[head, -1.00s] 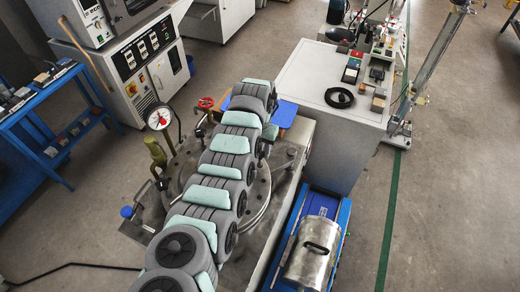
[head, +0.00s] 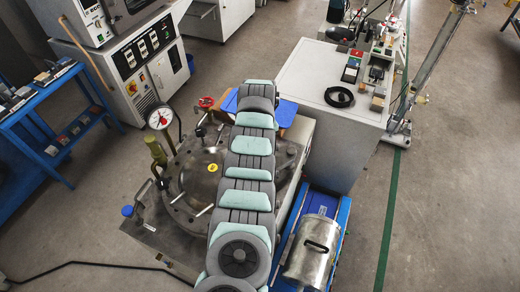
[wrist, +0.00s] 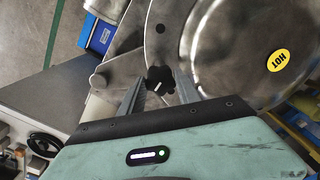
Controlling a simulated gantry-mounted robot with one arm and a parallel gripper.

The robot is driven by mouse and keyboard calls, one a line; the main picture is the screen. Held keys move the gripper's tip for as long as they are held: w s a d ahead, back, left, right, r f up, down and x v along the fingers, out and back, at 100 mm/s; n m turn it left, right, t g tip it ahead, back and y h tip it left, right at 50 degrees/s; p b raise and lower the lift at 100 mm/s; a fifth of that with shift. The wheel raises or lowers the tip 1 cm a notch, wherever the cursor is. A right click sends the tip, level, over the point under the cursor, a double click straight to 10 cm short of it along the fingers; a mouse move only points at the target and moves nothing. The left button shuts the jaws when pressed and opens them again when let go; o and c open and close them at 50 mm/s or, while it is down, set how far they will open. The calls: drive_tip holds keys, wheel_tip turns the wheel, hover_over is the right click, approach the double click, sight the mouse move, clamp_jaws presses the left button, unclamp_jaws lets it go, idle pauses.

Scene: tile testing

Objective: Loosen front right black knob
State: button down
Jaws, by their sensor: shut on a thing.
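A black lobed knob (wrist: 160,80) with a pale mark sits at the edge of the round metal lid (wrist: 235,50) in the wrist view. My gripper (wrist: 160,84) has its two grey fingers on either side of this knob, shut on it. In the head view the lid (head: 190,185) shows with its yellow label, and my arm covers its right side. The held knob and my gripper are hidden there behind the arm. Another black knob (head: 200,132) shows at the lid's back edge.
A pressure gauge (head: 159,117) stands at the lid's left, with a red valve handle (head: 206,102) behind. A white cabinet (head: 335,120) is at the back right. A blue table (head: 60,120) is at the left.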

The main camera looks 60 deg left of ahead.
drive_tip(key=shift+w+d+f+n, duration=0.1)
drive_tip(key=shift+d+f+n, duration=0.05)
drive_tip(key=shift+n, duration=0.35)
drive_tip(key=n+b, duration=0.2)
drive_tip(key=shift+n+b, duration=0.3)
drive_tip(key=shift+b, duration=0.05)
drive_tip(key=n+b, duration=0.2)
drive_tip(key=n, duration=0.1)
drive_tip(key=shift+n+b, duration=0.75)
drive_tip(key=shift+n, duration=0.15)
drive_tip(key=c, duration=0.9)
unclamp_jaws()
drive_tip(key=shift+o, duration=0.2)
drive_tip(key=shift+r, duration=0.2)
